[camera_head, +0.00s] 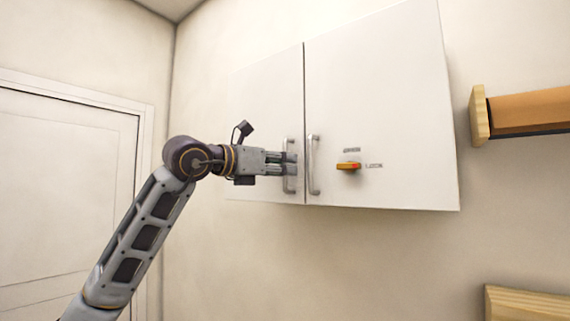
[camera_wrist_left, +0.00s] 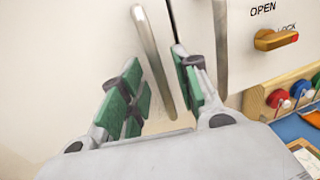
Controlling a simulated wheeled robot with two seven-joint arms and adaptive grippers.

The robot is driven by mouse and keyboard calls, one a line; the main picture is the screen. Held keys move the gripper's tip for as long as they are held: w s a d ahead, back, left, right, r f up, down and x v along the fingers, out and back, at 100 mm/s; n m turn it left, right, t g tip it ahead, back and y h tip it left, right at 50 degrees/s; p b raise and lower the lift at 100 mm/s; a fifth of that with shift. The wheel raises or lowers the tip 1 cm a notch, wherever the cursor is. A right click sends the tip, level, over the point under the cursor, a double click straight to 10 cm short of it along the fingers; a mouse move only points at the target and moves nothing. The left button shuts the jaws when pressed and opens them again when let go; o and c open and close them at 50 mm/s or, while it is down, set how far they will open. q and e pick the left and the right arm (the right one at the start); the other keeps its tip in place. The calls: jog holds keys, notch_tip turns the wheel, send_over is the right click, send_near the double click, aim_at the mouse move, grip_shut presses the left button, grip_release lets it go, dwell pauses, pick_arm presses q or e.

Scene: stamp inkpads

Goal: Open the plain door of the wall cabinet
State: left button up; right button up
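The white wall cabinet has two doors that look shut. The plain door (camera_head: 268,105) is the left one, with an upright metal bar handle (camera_head: 290,187) near the seam. My left gripper (camera_head: 286,163) is at this handle. In the left wrist view, the handle (camera_wrist_left: 150,45) stands between the open green-padded fingers (camera_wrist_left: 160,85), with gaps visible on both sides. The right door (camera_head: 375,85) has its own bar handle (camera_head: 313,165) and an orange lock knob (camera_head: 348,166) with OPEN and LOCK lettering. My right gripper is out of view.
A wooden shelf (camera_head: 480,115) is on the wall to the right, with another wooden piece (camera_head: 525,303) lower down. A white room door (camera_head: 65,190) is at the left. In the wrist view, a rack with coloured knobs (camera_wrist_left: 278,98) is at the right.

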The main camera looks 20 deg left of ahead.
pick_arm(q)
jog(key=shift+w+d, duration=0.35)
jog(key=shift+w, duration=0.15)
grip_shut()
